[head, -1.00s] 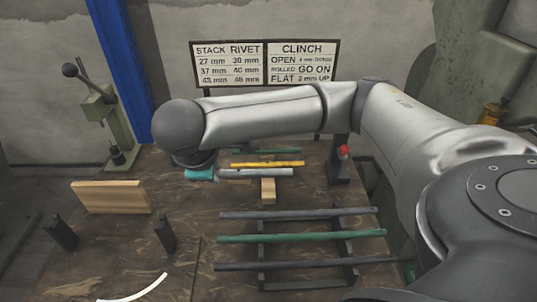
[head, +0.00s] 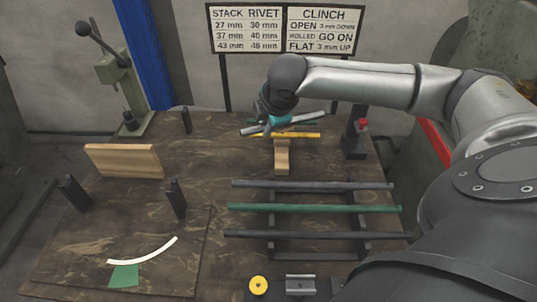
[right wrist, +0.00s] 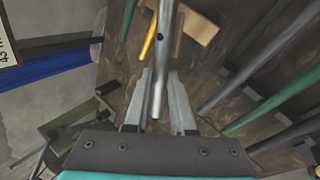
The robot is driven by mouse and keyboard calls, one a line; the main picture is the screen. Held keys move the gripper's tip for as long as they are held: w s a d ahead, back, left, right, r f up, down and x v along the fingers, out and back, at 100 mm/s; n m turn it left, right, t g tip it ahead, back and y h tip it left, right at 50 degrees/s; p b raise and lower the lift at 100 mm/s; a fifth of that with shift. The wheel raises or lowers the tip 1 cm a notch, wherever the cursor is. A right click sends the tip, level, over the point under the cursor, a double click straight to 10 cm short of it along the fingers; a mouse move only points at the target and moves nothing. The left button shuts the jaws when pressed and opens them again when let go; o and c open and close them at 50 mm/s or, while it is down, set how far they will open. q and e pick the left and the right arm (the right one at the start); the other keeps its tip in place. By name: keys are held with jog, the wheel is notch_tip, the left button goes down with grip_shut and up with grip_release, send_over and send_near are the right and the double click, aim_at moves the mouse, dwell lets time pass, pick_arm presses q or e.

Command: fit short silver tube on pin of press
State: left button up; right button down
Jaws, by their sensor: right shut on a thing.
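My right gripper (head: 278,122) is shut on the short silver tube (head: 308,119) near the back middle of the table. The tube is tilted, its right end higher in the head view. In the right wrist view the tube (right wrist: 163,45) runs between the two fingers, with a small dark hole in its side. A grey-green press (head: 127,85) with a ball-ended lever stands at the back left. A second dark press-like stand (head: 355,137) with a red knob stands right of the tube. I cannot make out a pin on either. My left gripper is out of view.
A yellow tube (head: 304,135) lies on a wooden block (head: 282,160) just below the silver tube, with a green tube behind. Several long tubes lie on a rack (head: 271,222) in front. A wooden board (head: 125,160) and dark posts (head: 175,198) stand at left.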

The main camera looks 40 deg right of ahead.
notch_tip(320, 180, down, 12)
jog(key=b, duration=0.3)
jog(key=shift+r, duration=0.25)
jog(key=shift+f, duration=0.2)
jog(key=c, duration=0.8)
grip_release()
jog(key=shift+o, duration=0.2)
